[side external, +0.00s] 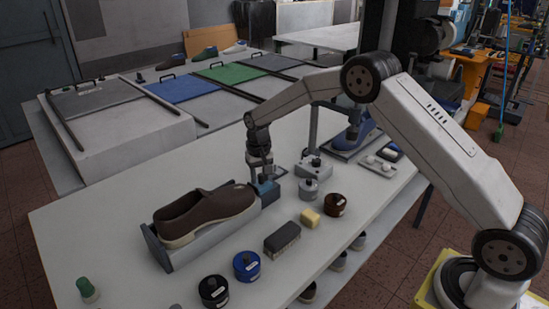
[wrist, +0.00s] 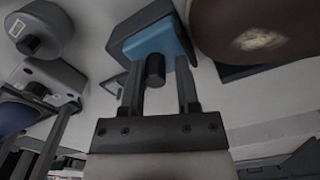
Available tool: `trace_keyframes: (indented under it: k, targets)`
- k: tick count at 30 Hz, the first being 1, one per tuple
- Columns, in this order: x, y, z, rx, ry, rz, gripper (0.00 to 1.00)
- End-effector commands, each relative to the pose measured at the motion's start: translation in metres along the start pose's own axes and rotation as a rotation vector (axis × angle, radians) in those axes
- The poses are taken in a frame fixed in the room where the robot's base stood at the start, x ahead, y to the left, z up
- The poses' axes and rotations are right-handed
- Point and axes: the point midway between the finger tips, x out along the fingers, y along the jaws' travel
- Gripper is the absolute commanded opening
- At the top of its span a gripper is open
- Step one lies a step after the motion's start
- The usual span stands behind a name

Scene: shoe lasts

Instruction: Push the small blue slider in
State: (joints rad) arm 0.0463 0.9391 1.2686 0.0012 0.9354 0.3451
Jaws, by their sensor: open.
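The small blue slider (side external: 268,190) is a blue block at the right end of the grey holder (side external: 178,256) that carries a brown shoe (side external: 203,213). In the wrist view the slider (wrist: 158,42) has a light blue face with a dark round knob (wrist: 155,70) sticking out. My gripper (side external: 262,172) points down just above the slider in the side view. In the wrist view my gripper (wrist: 160,66) is open, with one finger on each side of the knob and a gap to it on both sides. The slider's joint with the holder is partly hidden.
Black (side external: 213,291), blue (side external: 247,265) and brown (side external: 335,204) tins, a dark brush (side external: 282,239) and a yellow block (side external: 310,218) lie in front. Grey fixtures (side external: 309,188) stand close right of my gripper. A blue shoe form (side external: 357,134) stands behind.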

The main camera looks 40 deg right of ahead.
Motion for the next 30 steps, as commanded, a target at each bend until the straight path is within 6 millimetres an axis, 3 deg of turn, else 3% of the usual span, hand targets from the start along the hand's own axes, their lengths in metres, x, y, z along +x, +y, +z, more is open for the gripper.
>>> trace_keyframes:
  k: [18, 30]
  targets:
    - [-0.068, -0.001, -0.001, 0.0, 0.005, -0.002, 0.42]
    - [-0.077, 0.0, 0.0, 0.001, 0.002, -0.001, 0.42]
